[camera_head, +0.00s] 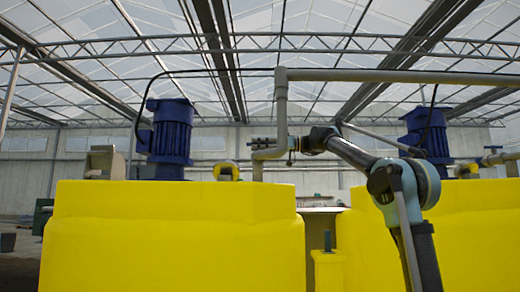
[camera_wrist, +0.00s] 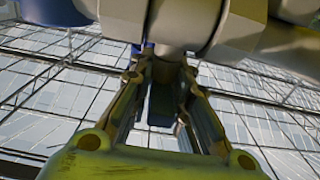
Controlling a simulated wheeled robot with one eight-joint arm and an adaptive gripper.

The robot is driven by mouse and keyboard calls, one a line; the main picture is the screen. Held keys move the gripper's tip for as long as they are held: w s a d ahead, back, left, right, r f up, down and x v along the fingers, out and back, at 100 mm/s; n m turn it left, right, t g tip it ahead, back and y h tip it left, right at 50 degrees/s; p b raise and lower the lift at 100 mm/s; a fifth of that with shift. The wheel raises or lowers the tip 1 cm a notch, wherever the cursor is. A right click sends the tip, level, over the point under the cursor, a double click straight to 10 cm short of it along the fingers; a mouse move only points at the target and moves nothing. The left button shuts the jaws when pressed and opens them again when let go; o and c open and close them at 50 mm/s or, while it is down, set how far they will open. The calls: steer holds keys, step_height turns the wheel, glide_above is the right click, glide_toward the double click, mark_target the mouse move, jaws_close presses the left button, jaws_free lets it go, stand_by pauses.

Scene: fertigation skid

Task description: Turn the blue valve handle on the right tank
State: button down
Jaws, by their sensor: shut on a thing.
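Two large yellow tanks stand side by side in the head view, the left tank (camera_head: 170,245) and the right tank (camera_head: 470,245). My gripper (camera_head: 264,143) reaches left from my arm to the grey vertical pipe above the left tank's right end. In the wrist view my gripper (camera_wrist: 165,75) has its two fingers closed around a dark blue-grey bar (camera_wrist: 160,105), which looks like the valve handle, below a thick beige pipe fitting (camera_wrist: 175,35).
A blue motor (camera_head: 172,132) stands on the left tank, and another blue motor (camera_head: 428,135) on the right one, partly behind my arm. A horizontal pipe (camera_head: 400,76) runs above my arm. A narrow gap with a yellow post (camera_head: 328,270) separates the tanks.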

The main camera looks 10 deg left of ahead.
steer(key=shift+w, duration=0.15)
steer(key=shift+r+n+g+h, duration=0.1)
steer(key=shift+n+g+h, duration=0.3)
steer(key=shift+n+g, duration=0.6)
steer(key=shift+n+g+h, duration=0.8)
steer(key=shift+n+g, duration=0.1)
steer(key=shift+g, duration=0.8)
steer(key=c, duration=1.6)
jaws_free()
steer(key=shift+w, duration=0.1)
steer(key=shift+o, duration=0.2)
